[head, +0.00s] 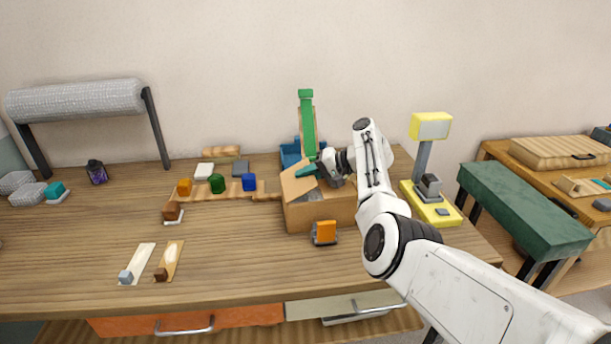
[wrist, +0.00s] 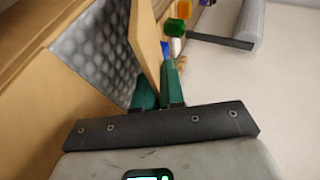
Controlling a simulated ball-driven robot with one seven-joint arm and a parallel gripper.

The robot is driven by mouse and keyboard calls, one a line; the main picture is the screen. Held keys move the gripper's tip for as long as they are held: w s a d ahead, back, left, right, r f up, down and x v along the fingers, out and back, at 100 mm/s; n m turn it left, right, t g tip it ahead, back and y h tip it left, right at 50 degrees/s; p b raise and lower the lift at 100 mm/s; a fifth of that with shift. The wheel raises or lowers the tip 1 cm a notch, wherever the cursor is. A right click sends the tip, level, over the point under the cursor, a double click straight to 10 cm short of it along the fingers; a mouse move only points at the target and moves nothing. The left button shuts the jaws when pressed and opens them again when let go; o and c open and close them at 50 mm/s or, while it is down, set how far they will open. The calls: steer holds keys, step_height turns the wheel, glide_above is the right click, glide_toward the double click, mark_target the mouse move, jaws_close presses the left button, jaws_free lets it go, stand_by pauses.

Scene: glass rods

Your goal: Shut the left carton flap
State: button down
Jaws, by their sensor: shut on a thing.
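The open cardboard carton (head: 322,216) stands near the right end of the wooden table. Its left flap (head: 297,182) is a tan panel standing up at a tilt from the carton's left side. My gripper (head: 312,168) has green fingers and reaches in from the right, above the carton. In the wrist view the flap (wrist: 147,42) runs down between the two green fingers (wrist: 160,90), which are shut on its edge. Grey bubbled lining (wrist: 95,45) shows inside the carton. My arm hides the carton's right side in the head view.
A tall green upright (head: 307,125) and a blue bin (head: 290,155) stand behind the carton. An orange block on a grey holder (head: 325,232) is in front. A yellow device (head: 430,205) stands right.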

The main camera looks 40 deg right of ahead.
steer(key=c, duration=1.3)
jaws_free()
steer(key=v, duration=1)
steer(key=shift+s+d+r, duration=0.2)
steer(key=shift+s+d, duration=0.05)
